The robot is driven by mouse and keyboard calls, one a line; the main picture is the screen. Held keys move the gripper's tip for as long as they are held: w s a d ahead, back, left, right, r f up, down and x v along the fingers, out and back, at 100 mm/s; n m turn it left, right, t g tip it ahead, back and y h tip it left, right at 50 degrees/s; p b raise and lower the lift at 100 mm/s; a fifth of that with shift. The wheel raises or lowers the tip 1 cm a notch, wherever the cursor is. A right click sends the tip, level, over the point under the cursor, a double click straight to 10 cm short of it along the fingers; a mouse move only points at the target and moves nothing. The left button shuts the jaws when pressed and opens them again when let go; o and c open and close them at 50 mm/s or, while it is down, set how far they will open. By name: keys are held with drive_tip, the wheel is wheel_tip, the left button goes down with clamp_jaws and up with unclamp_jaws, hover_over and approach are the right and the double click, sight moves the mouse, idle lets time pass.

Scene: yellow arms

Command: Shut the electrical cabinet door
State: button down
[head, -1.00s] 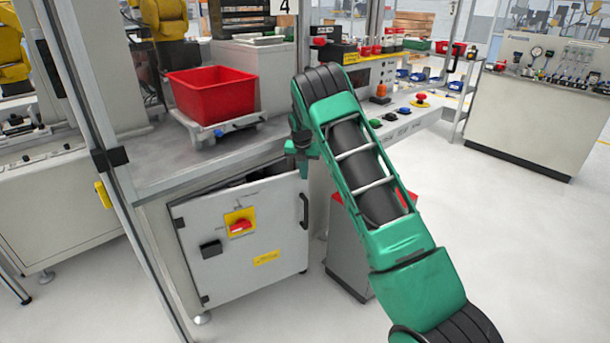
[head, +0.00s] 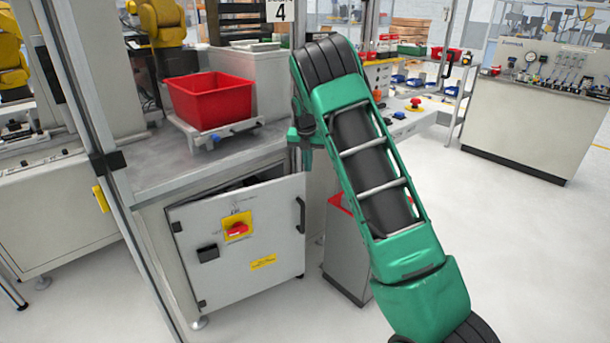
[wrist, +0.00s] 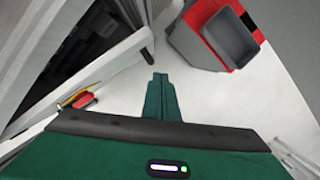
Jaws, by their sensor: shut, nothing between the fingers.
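The grey cabinet door (head: 270,225) stands ajar under the workbench. Its hinges are on the left and a black handle (head: 300,215) is on its right edge. It carries a red switch on a yellow plate (head: 237,228). A dark gap shows above its top edge. My gripper (head: 303,152) points down just above the door's upper right corner. In the wrist view, my gripper (wrist: 160,78) is shut and empty, on the outer side of the door. The door's top edge (wrist: 100,78) and the dark cabinet inside (wrist: 70,40) show at left. I see no contact with the door.
A grey bin with a red rim (head: 345,250) stands on the floor right of the door, partly behind my arm. A red crate (head: 208,100) sits on the workbench above. A frame post (head: 90,130) rises at left. The floor before the door and at right is clear.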

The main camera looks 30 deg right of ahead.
drive_tip(key=s+d+r+m, duration=0.1)
drive_tip(key=s+r+m, duration=0.35)
drive_tip(key=s, duration=0.25)
drive_tip(key=s+d+r+m+y, duration=0.1)
drive_tip(key=s+r+m, duration=0.2)
drive_tip(key=s+m, duration=0.3)
drive_tip(key=s+d+r+m, duration=0.1)
drive_tip(key=s+r+m, duration=0.3)
drive_tip(key=s, duration=0.4)
drive_tip(key=s+a+f+m+g, duration=0.1)
drive_tip(key=s+a+m, duration=0.1)
drive_tip(key=s+m, duration=0.75)
drive_tip(key=s+a+m, duration=0.3)
drive_tip(key=s+m, duration=0.3)
drive_tip(key=s, duration=0.7)
drive_tip(key=n+t+y, duration=0.1)
drive_tip(key=n+t, duration=0.1)
drive_tip(key=t, duration=1.5)
approach(287, 202)
drive_tip(key=w, duration=0.6)
drive_tip(key=shift+w, duration=0.35)
